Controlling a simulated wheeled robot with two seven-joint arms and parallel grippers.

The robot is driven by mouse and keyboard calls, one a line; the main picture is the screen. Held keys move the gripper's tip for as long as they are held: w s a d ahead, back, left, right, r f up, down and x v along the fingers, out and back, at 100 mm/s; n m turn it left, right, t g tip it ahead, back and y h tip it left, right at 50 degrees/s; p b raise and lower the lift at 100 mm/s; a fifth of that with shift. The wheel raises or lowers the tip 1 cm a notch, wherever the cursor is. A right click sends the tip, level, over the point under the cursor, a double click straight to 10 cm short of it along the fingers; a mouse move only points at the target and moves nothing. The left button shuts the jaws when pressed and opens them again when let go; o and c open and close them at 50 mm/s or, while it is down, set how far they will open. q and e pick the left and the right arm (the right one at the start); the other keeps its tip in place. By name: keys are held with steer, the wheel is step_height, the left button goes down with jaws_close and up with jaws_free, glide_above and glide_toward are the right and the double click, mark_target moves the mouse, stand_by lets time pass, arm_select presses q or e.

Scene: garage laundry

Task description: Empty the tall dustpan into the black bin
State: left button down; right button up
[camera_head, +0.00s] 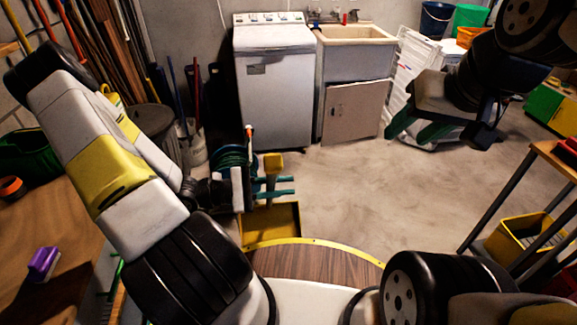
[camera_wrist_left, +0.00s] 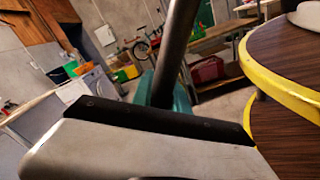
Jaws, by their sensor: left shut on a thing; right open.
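The tall dustpan has a yellow pan (camera_head: 272,222) low in front of my base, with a yellow upright part (camera_head: 272,165) above it. My left gripper (camera_head: 286,186) is shut on the dustpan, its green fingers pointing right across the upright part. A dark rod (camera_wrist_left: 178,50) rises beside a green finger in the left wrist view. What lies in the pan cannot be made out. A dark round bin (camera_head: 152,120), apparently the black bin, stands at the left behind my left arm, which partly hides it. My right gripper (camera_head: 428,128) is open and empty at the upper right.
A washing machine (camera_head: 273,85) and a sink cabinet (camera_head: 353,100) stand at the back wall. A wooden workbench (camera_head: 50,270) is at the left. A yellow crate (camera_head: 517,245) sits under a table at the right. The middle floor is clear.

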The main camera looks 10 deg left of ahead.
arm_select(q)
step_height(320, 180, up, 4)
steer(key=n, duration=0.7)
stand_by(0.5)
